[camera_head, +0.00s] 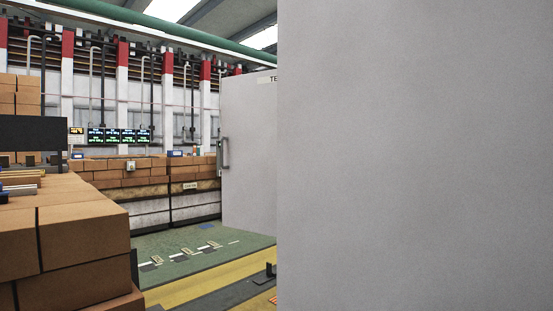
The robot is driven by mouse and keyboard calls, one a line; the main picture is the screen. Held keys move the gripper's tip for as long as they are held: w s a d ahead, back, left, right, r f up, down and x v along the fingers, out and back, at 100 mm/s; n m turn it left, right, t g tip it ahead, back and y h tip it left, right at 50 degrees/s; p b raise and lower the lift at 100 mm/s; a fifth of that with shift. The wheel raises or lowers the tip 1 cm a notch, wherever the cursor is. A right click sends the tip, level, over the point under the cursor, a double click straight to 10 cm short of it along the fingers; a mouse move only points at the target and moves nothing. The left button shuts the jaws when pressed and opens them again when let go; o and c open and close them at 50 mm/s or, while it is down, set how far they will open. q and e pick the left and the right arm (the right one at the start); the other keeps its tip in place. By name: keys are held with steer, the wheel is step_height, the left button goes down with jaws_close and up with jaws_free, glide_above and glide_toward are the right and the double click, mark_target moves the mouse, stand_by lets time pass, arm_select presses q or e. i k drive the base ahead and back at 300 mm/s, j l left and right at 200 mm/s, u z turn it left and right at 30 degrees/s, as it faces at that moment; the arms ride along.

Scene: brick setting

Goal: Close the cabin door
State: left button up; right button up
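A flat light-grey panel (250,150) with a vertical handle (226,153) near its left edge stands in the middle of the view; it looks like the cabin door, swung out from the cabin. A large plain grey wall (415,155), close to me, fills the right half and hides the panel's right side. It seems to be the cabin's side. Neither of my grippers is in view.
Stacked brown bricks (70,235) stand close on the left. A low brick wall (140,170) and lit display boards (118,136) are at the back.

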mark_target(248, 141)
steer(key=i+j+u, duration=0.15)
steer(key=i, duration=0.25)
steer(key=i+j+u, duration=0.2)
steer(key=i, duration=0.2)
